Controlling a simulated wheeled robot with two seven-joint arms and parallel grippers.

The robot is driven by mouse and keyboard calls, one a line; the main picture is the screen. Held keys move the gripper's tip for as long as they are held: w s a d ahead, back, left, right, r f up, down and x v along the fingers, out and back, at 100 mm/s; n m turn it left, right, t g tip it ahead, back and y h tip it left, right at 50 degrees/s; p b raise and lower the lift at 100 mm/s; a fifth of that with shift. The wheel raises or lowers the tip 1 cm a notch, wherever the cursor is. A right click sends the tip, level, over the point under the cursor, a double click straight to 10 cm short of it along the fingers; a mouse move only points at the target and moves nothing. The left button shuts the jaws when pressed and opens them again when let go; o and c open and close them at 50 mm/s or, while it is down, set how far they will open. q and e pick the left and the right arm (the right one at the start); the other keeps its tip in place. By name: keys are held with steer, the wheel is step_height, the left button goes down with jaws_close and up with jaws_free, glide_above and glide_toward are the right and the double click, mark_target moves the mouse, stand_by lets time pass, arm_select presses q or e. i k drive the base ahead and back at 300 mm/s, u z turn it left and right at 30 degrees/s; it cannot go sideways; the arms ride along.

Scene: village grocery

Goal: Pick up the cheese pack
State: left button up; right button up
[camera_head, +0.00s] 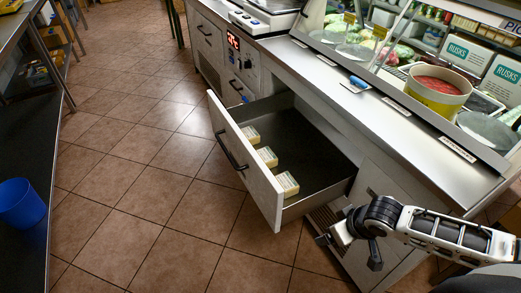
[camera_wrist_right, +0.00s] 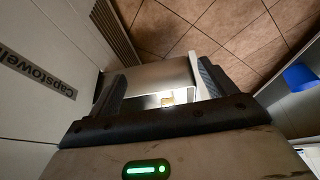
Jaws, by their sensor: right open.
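Three pale, yellowish cheese packs lie in a row inside the open drawer (camera_head: 320,150), along its front panel: a far pack (camera_head: 251,135), a middle pack (camera_head: 267,156) and a near pack (camera_head: 287,183). My right gripper (camera_head: 345,245) is open, outside the drawer, just beyond its near right corner and apart from the packs. In the right wrist view, the drawer's grey side (camera_wrist_right: 155,76) shows between the open fingers. A small pale and tan patch (camera_wrist_right: 168,100) past its rim may be a cheese pack. My left gripper is out of view.
The tiled floor (camera_head: 140,180) between is clear.

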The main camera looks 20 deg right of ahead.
mark_target(266, 155)
steer(key=i, duration=1.25)
